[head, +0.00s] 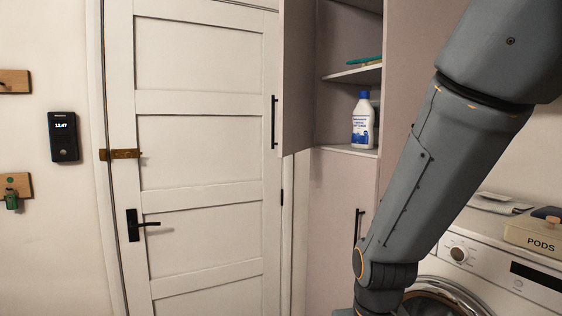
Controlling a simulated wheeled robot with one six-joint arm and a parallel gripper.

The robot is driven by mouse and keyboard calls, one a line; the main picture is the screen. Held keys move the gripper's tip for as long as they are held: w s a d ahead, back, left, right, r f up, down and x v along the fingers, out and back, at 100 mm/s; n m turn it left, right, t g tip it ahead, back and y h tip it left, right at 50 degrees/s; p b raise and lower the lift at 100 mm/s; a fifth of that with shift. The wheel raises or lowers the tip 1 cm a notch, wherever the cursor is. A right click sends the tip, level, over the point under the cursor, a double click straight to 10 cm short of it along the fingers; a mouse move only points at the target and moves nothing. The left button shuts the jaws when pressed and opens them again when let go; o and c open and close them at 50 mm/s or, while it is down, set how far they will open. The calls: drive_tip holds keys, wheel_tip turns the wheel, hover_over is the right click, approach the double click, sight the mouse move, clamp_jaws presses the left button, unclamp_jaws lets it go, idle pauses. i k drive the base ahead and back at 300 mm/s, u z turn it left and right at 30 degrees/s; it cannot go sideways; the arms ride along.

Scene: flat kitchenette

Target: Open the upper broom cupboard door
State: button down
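The upper broom cupboard door (297,85) stands swung open to the left, seen nearly edge-on, with its dark bar handle (274,121) on its left edge. The open upper cupboard (345,38) shows shelves inside. A white bottle with a blue cap (362,122) stands on the lower shelf and a green item (366,61) lies on the shelf above. My arm crosses the right side of the picture and runs down to the bottom edge. My gripper is outside the picture.
The lower cupboard door (334,215) is shut, with a dark handle (357,226). A white panelled door (200,150) with a black lever handle (141,225) is at left. A washing machine (480,268) with a PODS box (535,236) on top stands at right, partly behind my arm.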

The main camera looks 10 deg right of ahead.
sight(297, 19)
drive_tip(key=u, duration=0.35)
drive_tip(key=i, duration=0.85)
drive_tip(key=z, duration=0.3)
